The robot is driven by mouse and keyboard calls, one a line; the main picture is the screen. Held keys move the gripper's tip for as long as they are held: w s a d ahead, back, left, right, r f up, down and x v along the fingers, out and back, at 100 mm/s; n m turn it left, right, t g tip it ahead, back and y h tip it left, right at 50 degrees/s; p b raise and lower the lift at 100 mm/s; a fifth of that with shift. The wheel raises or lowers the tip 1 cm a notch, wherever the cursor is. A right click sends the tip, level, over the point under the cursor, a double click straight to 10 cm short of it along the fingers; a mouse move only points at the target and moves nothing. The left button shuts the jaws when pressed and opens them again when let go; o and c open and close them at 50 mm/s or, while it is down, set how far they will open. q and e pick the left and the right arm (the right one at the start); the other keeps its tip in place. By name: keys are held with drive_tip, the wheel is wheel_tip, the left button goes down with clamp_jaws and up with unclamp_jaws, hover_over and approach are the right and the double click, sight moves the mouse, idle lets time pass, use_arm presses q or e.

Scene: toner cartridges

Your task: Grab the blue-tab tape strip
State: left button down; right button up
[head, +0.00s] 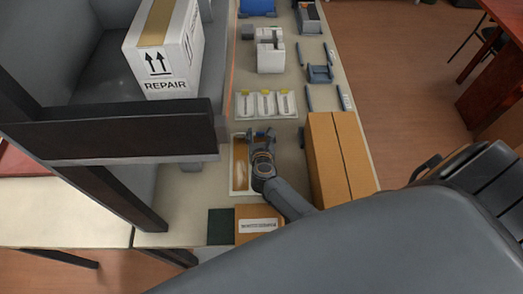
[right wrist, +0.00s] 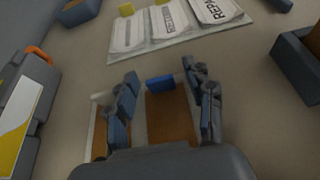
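The tape strip is a flat brown strip (right wrist: 170,118) with a blue tab (right wrist: 159,82) at its far end. In the right wrist view, the tab lies between the fingertips of my right gripper (right wrist: 160,76), with space on both sides. That gripper is open and empty; I cannot tell its height above the strip. In the head view, my right gripper (head: 262,134) is over a pale tray (head: 233,190) with brown material, hiding much of it. More brown shows left of the left finger in the right wrist view. My left gripper is not in view.
A pale card with labels and yellow tabs (head: 265,117) lies just beyond. A long cardboard box (head: 327,160) stands close on the right. A dark frame (head: 115,132) and a white REPAIR box (head: 165,50) are on the left. A smaller box (head: 250,236) is nearer.

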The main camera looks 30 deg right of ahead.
drive_tip(key=c, duration=0.6)
drive_tip(key=shift+r, duration=0.15)
